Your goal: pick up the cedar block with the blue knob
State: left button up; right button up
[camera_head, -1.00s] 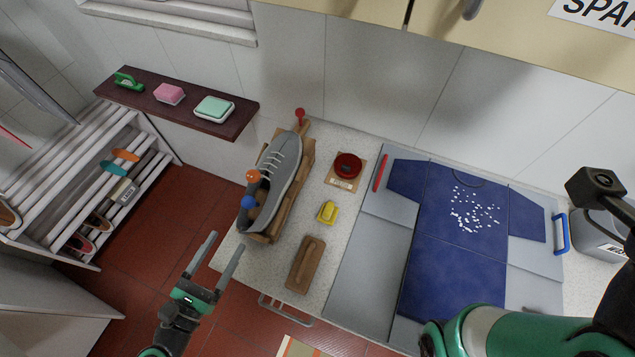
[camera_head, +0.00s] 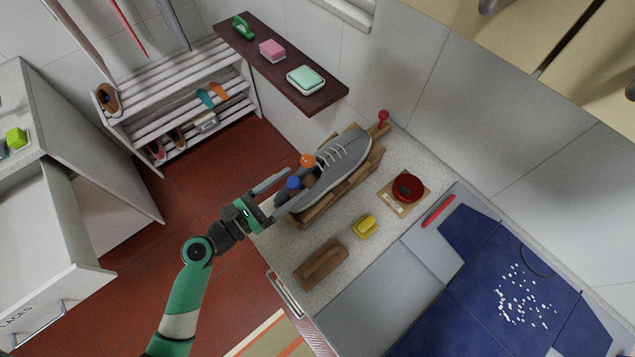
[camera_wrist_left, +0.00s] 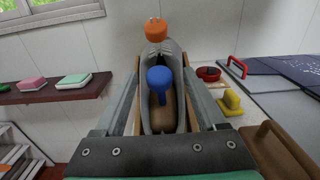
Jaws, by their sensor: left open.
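The cedar block (camera_wrist_left: 165,112) is a brown rounded piece sitting inside the heel opening of a grey shoe (camera_head: 338,165). Its blue knob (camera_head: 293,183) stands upright and also shows in the left wrist view (camera_wrist_left: 159,78). An orange knob (camera_head: 307,159) stands farther toward the laces. My left gripper (camera_head: 287,190) is open at the heel end of the shoe. In the left wrist view its fingers lie on either side of the blue knob and heel, with nothing gripped. Whether they touch the shoe I cannot tell. My right gripper is out of view.
The shoe rests on a wooden stand with a red knob (camera_head: 384,117). A brush (camera_head: 321,265), a yellow item (camera_head: 365,226) and a red tin (camera_head: 407,187) lie on the speckled counter. A dark shelf (camera_head: 322,97) hangs behind.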

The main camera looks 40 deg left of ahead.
pick_arm(q)
jog(key=shift+w+d, duration=0.15)
jog(key=shift+w, duration=0.65)
jog(key=shift+s+f, duration=0.1)
jog(key=shift+s, duration=0.2)
jog(key=shift+c, duration=0.7)
grip_shut()
